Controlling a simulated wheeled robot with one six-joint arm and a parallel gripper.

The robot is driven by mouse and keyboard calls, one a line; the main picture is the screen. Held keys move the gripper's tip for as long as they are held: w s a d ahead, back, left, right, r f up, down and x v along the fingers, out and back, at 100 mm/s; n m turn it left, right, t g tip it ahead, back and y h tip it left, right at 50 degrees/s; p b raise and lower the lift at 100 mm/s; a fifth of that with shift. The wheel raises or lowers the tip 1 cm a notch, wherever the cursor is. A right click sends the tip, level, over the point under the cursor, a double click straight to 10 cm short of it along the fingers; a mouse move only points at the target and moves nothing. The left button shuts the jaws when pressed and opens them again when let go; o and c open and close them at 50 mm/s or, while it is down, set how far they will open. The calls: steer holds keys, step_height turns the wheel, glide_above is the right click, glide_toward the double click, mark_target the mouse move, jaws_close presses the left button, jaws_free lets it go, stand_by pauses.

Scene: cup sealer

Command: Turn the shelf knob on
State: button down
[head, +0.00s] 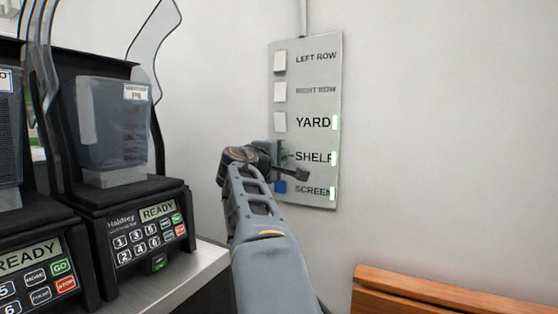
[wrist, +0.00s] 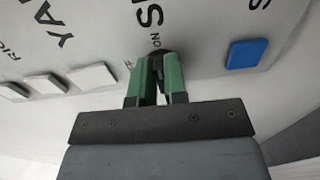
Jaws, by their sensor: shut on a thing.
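The grey wall panel (head: 308,80) carries the rows LEFT ROW, RIGHT ROW, YARD, SHELF and SCREEN. My gripper (head: 284,156) is at the panel beside the SHELF label (head: 313,157) and hides the knob in the head view. In the wrist view, my gripper's green fingers (wrist: 157,78) are shut on the dark shelf knob (wrist: 157,54), which shows only in part between and beyond them. Small "ON" lettering (wrist: 156,41) is close to the knob. The knob's exact turn is hard to tell.
White switches (head: 280,91) sit above my gripper and a blue switch (wrist: 247,53) below it. Pale lit strips mark the YARD, SHELF and SCREEN rows (head: 333,193). Sealing machines (head: 130,150) stand left on a counter (head: 185,275). A wooden bench (head: 440,293) is at lower right.

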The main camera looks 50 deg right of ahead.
steer(key=c, duration=1.2)
jaws_free()
steer(key=shift+o, duration=0.2)
steer(key=v, duration=1.3)
steer(key=shift+a+b, duration=0.4)
steer(key=shift+b, duration=0.05)
